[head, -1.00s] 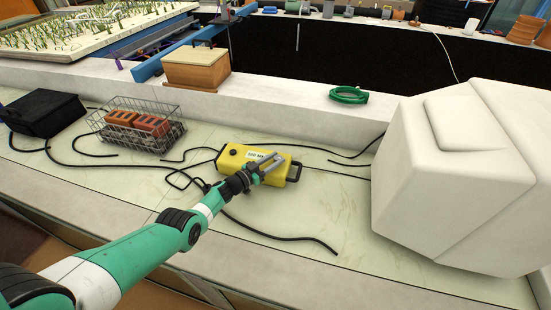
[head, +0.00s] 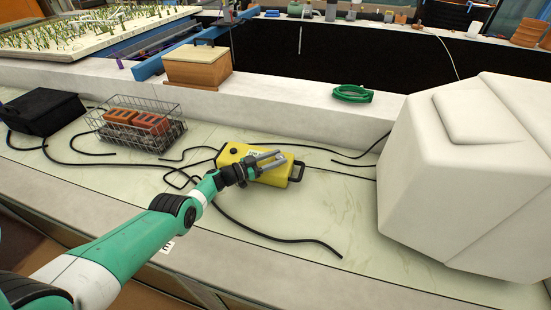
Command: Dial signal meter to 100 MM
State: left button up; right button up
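The signal meter (head: 285,176) is a yellow box with black handles at its ends, lying on the pale bench. A black knob (head: 234,151) sits on the left of its top face. Beside the knob is a white display label, now mostly covered by my gripper; its text cannot be read in full. My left gripper (head: 282,157) is over the top of the meter, right of the knob. Its two grey fingers are apart with nothing seen between them. Whether they touch the meter cannot be told. My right gripper is not in view.
A wire basket (head: 157,112) with orange blocks and a black box (head: 43,112) stand to the left. Black cables (head: 270,237) lie around the meter. A bulky white casing (head: 440,190) stands at the right. A wooden box (head: 197,70) and green hose coil (head: 351,94) sit on the ledge behind.

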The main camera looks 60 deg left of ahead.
aim_at(258, 164)
pick_arm(q)
jog(key=shift+o, duration=1.3)
jog(key=s+p, duration=0.2)
jog(key=p, duration=0.1)
jog(key=shift+s+r, duration=0.3)
jog(key=shift+r, duration=0.1)
jog(key=s, duration=0.1)
jog(key=s+p, duration=0.1)
jog(key=s, duration=0.1)
jog(key=s+p, duration=0.1)
jog(key=shift+s+f, duration=0.2)
jog(key=shift+f, duration=0.05)
jog(key=shift+s+d+f, duration=0.1)
jog(key=shift+s+f, duration=0.05)
jog(key=shift+s, duration=0.15)
jog(key=shift+w, duration=0.1)
